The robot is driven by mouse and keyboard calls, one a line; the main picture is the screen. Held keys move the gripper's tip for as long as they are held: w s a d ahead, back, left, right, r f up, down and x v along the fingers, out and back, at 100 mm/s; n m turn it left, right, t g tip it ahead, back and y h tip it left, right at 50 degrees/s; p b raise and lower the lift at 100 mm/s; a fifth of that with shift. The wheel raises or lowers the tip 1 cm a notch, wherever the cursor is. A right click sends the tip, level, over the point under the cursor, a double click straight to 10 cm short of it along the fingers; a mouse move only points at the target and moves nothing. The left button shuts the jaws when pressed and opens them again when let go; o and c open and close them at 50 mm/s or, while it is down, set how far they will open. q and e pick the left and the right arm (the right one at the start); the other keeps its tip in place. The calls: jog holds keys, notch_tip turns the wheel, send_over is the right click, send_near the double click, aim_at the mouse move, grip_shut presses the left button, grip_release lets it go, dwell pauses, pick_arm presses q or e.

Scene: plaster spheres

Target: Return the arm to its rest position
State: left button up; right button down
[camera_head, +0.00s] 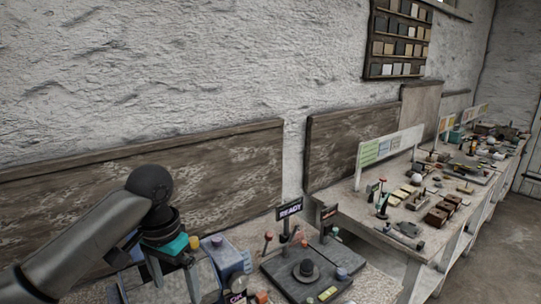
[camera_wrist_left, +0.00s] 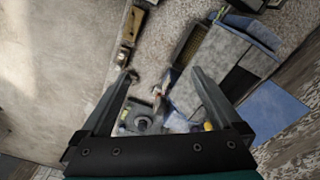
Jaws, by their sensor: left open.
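My left arm comes in from the left of the head view. Its left gripper (camera_head: 172,284) hangs with the fingers pointing down over the near bench, just left of a blue-grey box (camera_head: 229,258). In the wrist view the two fingers of the left gripper (camera_wrist_left: 163,74) stand wide apart. Nothing is held between them; bench items show below, beyond the tips. My right gripper is in neither view.
A dark board (camera_head: 300,274) with knobs and a "READY" sign (camera_head: 289,209) stands right of the gripper. The wooden back panel (camera_head: 235,170) and rough wall are behind the arm. Another cluttered bench (camera_head: 352,206) extends to the right, with open floor (camera_head: 490,255) beyond.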

pick_arm(q)
jog(key=s+d+f+m+t+h, duration=0.1)
jog(key=s+d+f+t+h, duration=0.1)
jog(key=s+d+f, duration=0.9)
jog(key=s+a+f+n+t+y, duration=0.1)
jog(key=s+a+f+n, duration=0.1)
jog(key=s+a, duration=0.35)
jog(key=s+a+f+n+y, duration=0.1)
jog(key=s+a+f, duration=0.2)
jog(key=s, duration=0.5)
notch_tip(320, 180, down, 34)
jog(key=s+f+g+b, duration=0.1)
jog(key=s+b, duration=0.2)
jog(key=b, duration=0.9)
jog(key=s+a+f+b, duration=0.1)
jog(key=s+f+b, duration=0.4)
jog(key=f, duration=0.6)
jog(key=s+a+f+g+b, duration=0.1)
jog(key=s+a+f+b, duration=0.1)
jog(key=s+f+b, duration=0.3)
jog(key=s+f, duration=0.4)
jog(key=f, duration=0.2)
jog(key=shift+s+f, duration=0.35)
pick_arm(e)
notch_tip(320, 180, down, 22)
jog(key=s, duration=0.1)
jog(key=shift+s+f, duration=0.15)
